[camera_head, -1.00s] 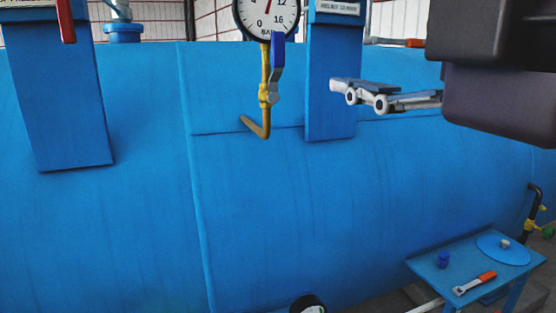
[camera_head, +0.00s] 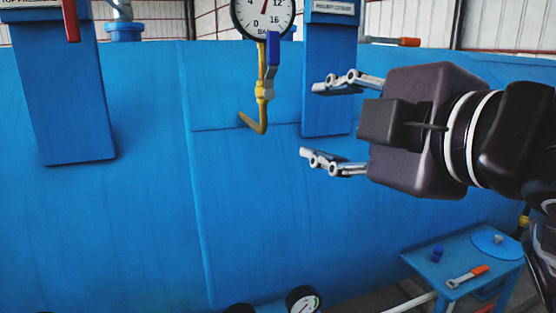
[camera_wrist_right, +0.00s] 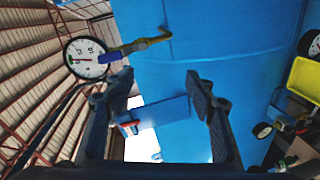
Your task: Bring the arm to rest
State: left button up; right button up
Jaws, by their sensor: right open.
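My right gripper (camera_head: 312,121) is in the head view, its arm coming in from the right. Its two fingers are spread wide, with nothing between them. It stands in front of the blue autoclave vessel (camera_head: 270,230), to the right of and a little below the yellow gauge pipe (camera_head: 263,95) with its blue valve handle (camera_head: 273,48). In the right wrist view both fingers of the right gripper (camera_wrist_right: 160,92) are apart, with a blue plate (camera_wrist_right: 160,115) seen beyond them. My left gripper is not in view.
A round pressure gauge (camera_head: 263,14) sits atop the pipe. Blue uprights (camera_head: 65,95) rise at the vessel's left and behind my fingers. A small blue table (camera_head: 430,262) at lower right bears an orange-handled tool (camera_head: 467,276), a blue disc (camera_head: 497,243) and a small blue piece (camera_head: 437,253).

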jog(key=w+f+m+g, duration=0.25)
jog(key=w+f, duration=0.25)
jog(key=f, duration=0.6)
jog(key=s+d+f+m+g+h, duration=0.2)
jog(key=f+m, duration=0.7)
jog(key=f, duration=1.9)
jog(key=s+d+f+m+g+h, duration=0.25)
jog(key=s+d+f, duration=0.35)
jog(key=s+f, duration=0.55)
jog(key=s+d+f+m+g+h, duration=0.2)
jog(key=s+d+f+m+g, duration=0.2)
jog(key=s+d+f, duration=0.55)
jog(key=s+a+f+g+b, duration=0.1)
jog(key=s+f+b, duration=0.15)
jog(key=f, duration=1.55)
jog(key=s+a+f+g+b, duration=0.1)
jog(key=a+f+b, duration=0.15)
jog(key=f, duration=1.55)
jog(key=s+d+f+b, duration=0.1)
jog(key=s+f+b, duration=0.1)
jog(key=s+f, duration=0.6)
jog(key=s+d+f+b, duration=0.2)
jog(key=s+f, duration=0.6)
jog(key=f, duration=0.3)
jog(key=shift+s+d+n+g, duration=0.3)
jog(key=shift+g, duration=0.1)
